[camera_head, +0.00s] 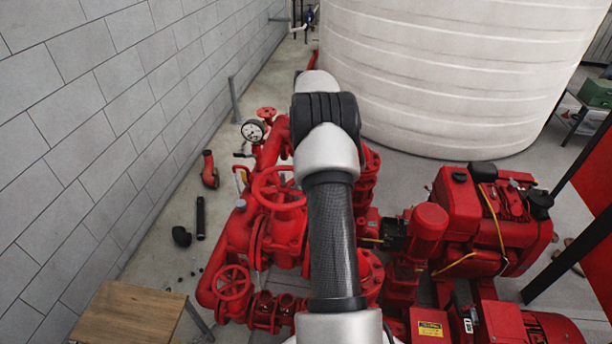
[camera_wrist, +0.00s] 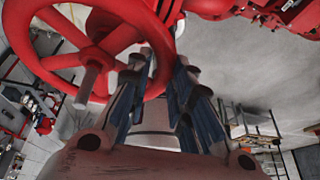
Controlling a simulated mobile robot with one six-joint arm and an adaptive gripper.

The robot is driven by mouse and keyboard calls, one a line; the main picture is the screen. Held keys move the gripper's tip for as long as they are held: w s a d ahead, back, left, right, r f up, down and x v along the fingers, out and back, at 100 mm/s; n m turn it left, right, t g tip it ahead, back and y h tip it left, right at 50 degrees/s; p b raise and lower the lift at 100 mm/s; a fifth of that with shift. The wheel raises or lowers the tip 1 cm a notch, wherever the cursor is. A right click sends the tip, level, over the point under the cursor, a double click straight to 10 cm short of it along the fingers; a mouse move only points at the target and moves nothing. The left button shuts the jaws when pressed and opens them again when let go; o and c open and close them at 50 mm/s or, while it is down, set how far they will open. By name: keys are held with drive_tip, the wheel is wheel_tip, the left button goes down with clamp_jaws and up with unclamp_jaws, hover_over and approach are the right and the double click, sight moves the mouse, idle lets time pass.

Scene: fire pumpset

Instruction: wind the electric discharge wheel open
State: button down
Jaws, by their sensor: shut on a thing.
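A red spoked handwheel (camera_wrist: 94,56) fills the upper left of the wrist view, with a pale stub handle below its hub. My gripper (camera_wrist: 163,62) is at the right side of its rim, one finger on each side, shut on the rim. In the head view my arm covers the middle, and the gripper is hidden behind it. A large red handwheel (camera_head: 279,188) shows just left of my arm there. I cannot tell for certain that it is the same wheel.
A smaller red handwheel (camera_head: 232,282) sits lower left on the red pipework. A pressure gauge (camera_head: 253,131) stands above. A red engine (camera_head: 490,220) is at right, a white tank (camera_head: 450,70) behind, a wooden table (camera_head: 128,318) at lower left. A block wall runs along the left.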

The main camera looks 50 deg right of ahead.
drive_tip(key=shift+w+d+r, duration=0.15)
drive_tip(key=shift+w+d, duration=0.05)
drive_tip(key=shift+d, duration=0.05)
drive_tip(key=c, duration=1.9)
unclamp_jaws()
drive_tip(key=shift+o, duration=1)
drive_tip(key=shift+r, duration=0.1)
drive_tip(key=v, duration=0.7)
drive_tip(key=shift+o, duration=0.2)
drive_tip(key=shift+d, duration=0.1)
